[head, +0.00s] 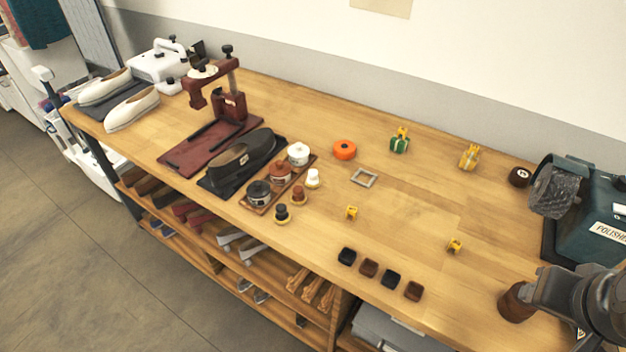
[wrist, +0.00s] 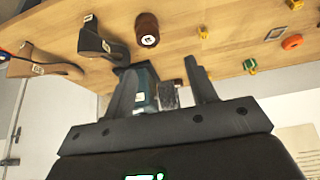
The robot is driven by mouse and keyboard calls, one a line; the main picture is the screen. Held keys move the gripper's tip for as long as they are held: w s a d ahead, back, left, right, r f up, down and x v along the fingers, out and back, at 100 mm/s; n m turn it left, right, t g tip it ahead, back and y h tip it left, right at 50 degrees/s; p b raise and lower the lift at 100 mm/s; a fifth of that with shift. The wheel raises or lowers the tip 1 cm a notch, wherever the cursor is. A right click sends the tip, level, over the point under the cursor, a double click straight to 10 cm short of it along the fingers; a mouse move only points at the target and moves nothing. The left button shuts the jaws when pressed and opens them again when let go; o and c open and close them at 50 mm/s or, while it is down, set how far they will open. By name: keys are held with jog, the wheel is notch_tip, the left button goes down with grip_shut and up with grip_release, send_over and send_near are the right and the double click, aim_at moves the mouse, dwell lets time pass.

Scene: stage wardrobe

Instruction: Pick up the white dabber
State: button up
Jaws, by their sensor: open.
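The white dabber (head: 313,178) stands upright on the workbench, with a white top and a tan lower part. It is just right of the tray of polish pots, behind a brown dabber (head: 299,195) and a black dabber (head: 282,214). I cannot make it out in the wrist view. My gripper (wrist: 160,80) is open in the wrist view, with nothing between its fingers. My arm is at the lower right of the head view, far from the white dabber; its fingers are not clear there.
A tray (head: 250,207) holds white, brown and black pots beside a dark shoe (head: 243,160). An orange disc (head: 344,149), a grey frame (head: 363,177) and small yellow clips (head: 351,212) lie to the right. A green polisher (head: 590,215) stands at the right edge.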

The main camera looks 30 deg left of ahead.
jog(key=w+a+r+n+y, duration=0.1)
jog(key=w+a+r+n, duration=0.15)
jog(key=w+a, duration=0.75)
jog(key=n+g+y, duration=0.2)
jog(key=n, duration=0.5)
send_near(313, 173)
jog(key=d, duration=0.1)
jog(key=shift+m, duration=0.25)
jog(key=x, duration=0.5)
jog(key=shift+s+f, duration=0.15)
jog(key=shift+a+x, duration=0.2)
jog(key=shift+x, duration=1.4)
jog(key=shift+a+x, duration=0.25)
jog(key=shift+x, duration=1.3)
jog(key=c, duration=0.7)
